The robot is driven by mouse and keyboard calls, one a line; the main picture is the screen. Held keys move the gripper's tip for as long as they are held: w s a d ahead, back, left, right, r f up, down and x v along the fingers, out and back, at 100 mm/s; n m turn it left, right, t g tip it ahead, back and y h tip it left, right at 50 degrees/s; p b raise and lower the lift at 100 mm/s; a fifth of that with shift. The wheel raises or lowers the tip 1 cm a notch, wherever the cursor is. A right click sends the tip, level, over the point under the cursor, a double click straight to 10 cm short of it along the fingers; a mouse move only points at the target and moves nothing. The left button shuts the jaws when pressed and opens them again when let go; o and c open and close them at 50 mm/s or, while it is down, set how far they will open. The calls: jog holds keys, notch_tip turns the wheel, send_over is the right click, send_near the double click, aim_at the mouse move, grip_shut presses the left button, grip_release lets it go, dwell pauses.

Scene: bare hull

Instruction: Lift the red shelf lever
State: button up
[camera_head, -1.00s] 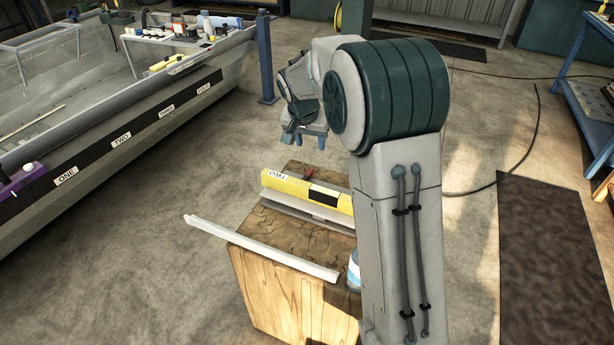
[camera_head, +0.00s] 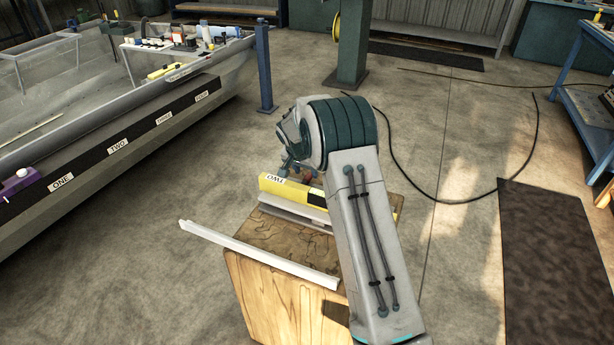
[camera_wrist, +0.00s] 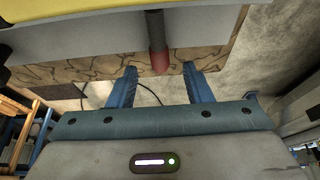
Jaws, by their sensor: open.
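The red lever (camera_wrist: 160,60) shows in the wrist view as a dark rod with a red end, sticking out from a grey shelf edge (camera_wrist: 90,44). Its red end lies between or just beyond the two blue fingertips of my gripper (camera_wrist: 160,69), with a gap on both sides. In the head view, a bit of red (camera_head: 309,173) shows beside my gripper (camera_head: 288,164), behind the yellow bar (camera_head: 325,194) labelled TWO. My gripper is open and empty. My wrist hides part of the lever there.
The yellow bar and grey shelf sit on a wooden block (camera_head: 285,285). A long white strip (camera_head: 255,252) lies along its near side. A grey boat hull (camera_head: 120,180) with numbered labels stands at left, a blue post (camera_head: 264,70) behind. Open floor lies right, crossed by a black cable (camera_head: 440,200).

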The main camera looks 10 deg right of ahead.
aim_at(308, 177)
jog(key=shift+x, duration=1.5)
jog(key=shift+c, duration=0.3)
grip_shut()
